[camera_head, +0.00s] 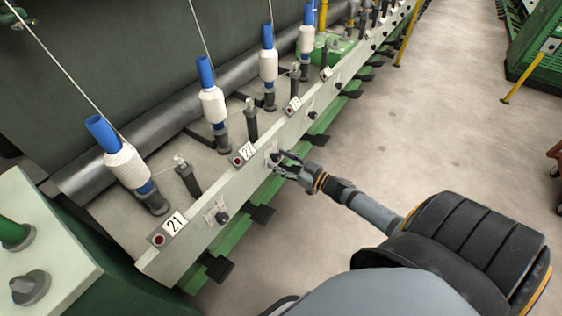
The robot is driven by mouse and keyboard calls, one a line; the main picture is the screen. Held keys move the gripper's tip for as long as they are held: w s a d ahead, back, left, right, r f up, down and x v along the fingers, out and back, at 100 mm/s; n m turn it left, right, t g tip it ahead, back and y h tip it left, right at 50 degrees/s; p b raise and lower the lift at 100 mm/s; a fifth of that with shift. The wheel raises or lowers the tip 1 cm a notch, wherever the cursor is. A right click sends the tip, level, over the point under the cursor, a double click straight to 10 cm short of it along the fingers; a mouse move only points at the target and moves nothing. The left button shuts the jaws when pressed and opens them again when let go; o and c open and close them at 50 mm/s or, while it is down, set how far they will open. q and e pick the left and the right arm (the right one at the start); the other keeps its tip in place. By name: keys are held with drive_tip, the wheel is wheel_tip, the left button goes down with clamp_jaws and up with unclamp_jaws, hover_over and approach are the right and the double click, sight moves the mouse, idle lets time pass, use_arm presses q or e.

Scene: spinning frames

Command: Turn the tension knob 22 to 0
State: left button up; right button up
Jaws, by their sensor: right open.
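The number plate 22 (248,150) sits on the light front rail (205,205) of the spinning frame. The tension knob 22 (275,158) is just right of that plate, on the rail's face, and is partly hidden by my gripper. My right gripper (283,162) is open, with its fingertips at the knob. I cannot tell whether they touch it or how the knob is turned. My left gripper is not in view.
Number plate 21 (174,223) and its dark knob (222,217) are nearer on the rail. White bobbins on blue tubes (213,105) stand behind it. Dark pedals (219,268) stick out below.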

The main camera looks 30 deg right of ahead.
clamp_jaws()
idle(0.3)
drive_tip(key=shift+n, duration=0.4)
drive_tip(key=n+p, duration=0.2)
drive_tip(key=n, duration=0.1)
drive_tip(key=shift+r+n, duration=0.1)
drive_tip(key=shift+n, duration=0.3)
drive_tip(key=n+p, duration=0.1)
drive_tip(key=n, duration=0.2)
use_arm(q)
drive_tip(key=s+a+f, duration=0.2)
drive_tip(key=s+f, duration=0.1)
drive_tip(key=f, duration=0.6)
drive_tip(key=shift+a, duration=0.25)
use_arm(e)
drive_tip(key=shift+n, duration=1.2)
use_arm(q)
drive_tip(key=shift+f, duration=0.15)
